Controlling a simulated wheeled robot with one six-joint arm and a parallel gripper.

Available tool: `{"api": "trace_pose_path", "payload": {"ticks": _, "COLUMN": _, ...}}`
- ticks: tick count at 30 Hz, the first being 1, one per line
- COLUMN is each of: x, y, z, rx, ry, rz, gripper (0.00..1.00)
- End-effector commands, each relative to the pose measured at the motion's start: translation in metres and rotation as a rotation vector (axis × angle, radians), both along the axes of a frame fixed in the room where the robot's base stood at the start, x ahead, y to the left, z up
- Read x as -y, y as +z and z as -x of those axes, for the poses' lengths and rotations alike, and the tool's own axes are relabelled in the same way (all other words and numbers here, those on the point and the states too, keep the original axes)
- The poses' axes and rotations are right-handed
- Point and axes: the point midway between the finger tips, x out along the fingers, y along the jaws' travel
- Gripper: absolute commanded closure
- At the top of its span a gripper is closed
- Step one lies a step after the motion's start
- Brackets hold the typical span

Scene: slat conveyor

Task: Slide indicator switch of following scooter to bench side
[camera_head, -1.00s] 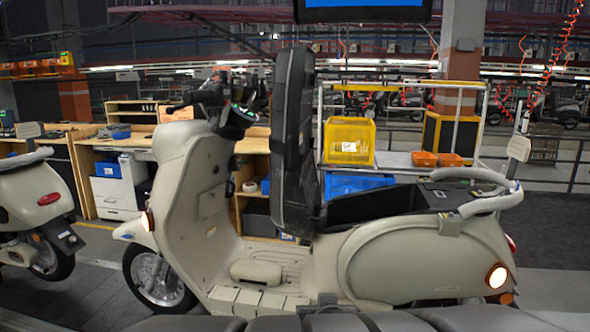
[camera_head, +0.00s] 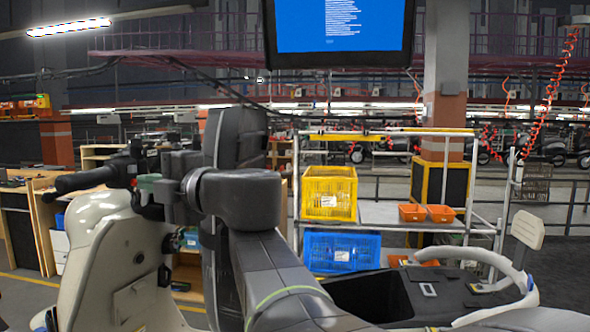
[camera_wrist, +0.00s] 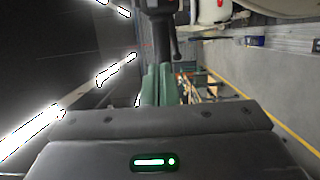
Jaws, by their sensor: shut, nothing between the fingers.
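A cream scooter (camera_head: 105,262) stands across the head view with its seat raised. Its handlebar grip (camera_head: 85,180) points left, and the control pod beside it shows partly, with a small red spot. My arm crosses in front of the scooter, hiding much of the handlebar and middle. My gripper (camera_head: 148,182) is at the control pod, its green fingers shut and empty. In the wrist view the green fingers (camera_wrist: 159,72) point at the dark handlebar grip (camera_wrist: 160,28) and lever. The indicator switch itself is too small or hidden to make out. I cannot tell whether the fingers touch the pod.
The raised dark seat (camera_head: 233,140) stands upright just behind my wrist. A rack behind holds a yellow crate (camera_head: 329,193), a blue crate (camera_head: 342,252) and orange bins (camera_head: 425,213). Wooden benches (camera_head: 45,225) are at left. A screen (camera_head: 338,25) hangs above.

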Motion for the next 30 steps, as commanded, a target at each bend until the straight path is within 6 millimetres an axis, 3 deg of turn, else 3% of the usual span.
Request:
{"api": "trace_pose_path", "payload": {"ticks": 8, "x": -0.032, "y": 0.000, "z": -0.012, "rx": -0.005, "ry": 0.003, "rz": -0.001, "gripper": 1.00}}
{"api": "trace_pose_path", "payload": {"ticks": 18, "x": -0.092, "y": -0.001, "z": -0.035, "rx": -0.008, "ry": 0.000, "rz": -0.002, "gripper": 1.00}}
{"api": "trace_pose_path", "payload": {"ticks": 24, "x": -0.086, "y": -0.001, "z": -0.065, "rx": -0.007, "ry": -0.007, "rz": -0.001, "gripper": 1.00}}
{"api": "trace_pose_path", "payload": {"ticks": 30, "x": -0.085, "y": -0.002, "z": -0.075, "rx": -0.005, "ry": -0.005, "rz": -0.003, "gripper": 1.00}}
